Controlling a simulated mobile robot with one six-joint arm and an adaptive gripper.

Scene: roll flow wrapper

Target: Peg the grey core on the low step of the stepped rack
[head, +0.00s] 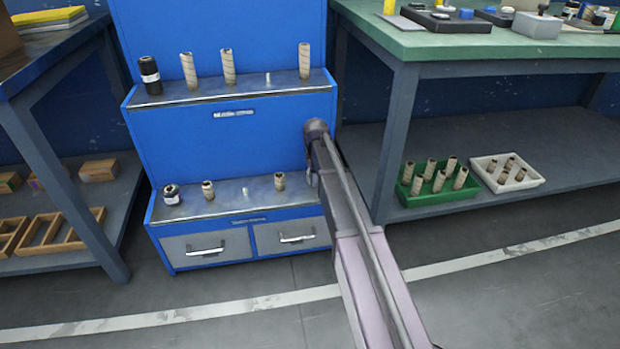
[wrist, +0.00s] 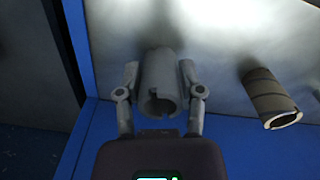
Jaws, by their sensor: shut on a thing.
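In the wrist view my gripper (wrist: 159,76) is shut on the grey core (wrist: 160,80), a short hollow tube with a notched rim, one finger on each side. The core is over the grey metal top of a step, near its blue side edge; I cannot tell whether it touches the top. In the head view my arm hides gripper and core, near the right end of the stepped rack (head: 225,141). The low step (head: 226,199) carries a black-and-grey core (head: 171,194), two beige cores (head: 208,190) (head: 280,181) and a bare peg (head: 245,192).
The upper step (head: 215,95) holds a black core (head: 150,75), beige cores (head: 190,71) and a bare peg (head: 268,79). A beige core (wrist: 268,95) is right of the grey core in the wrist view. Workbenches flank the rack; a green tray (head: 425,198) sits on the right shelf.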

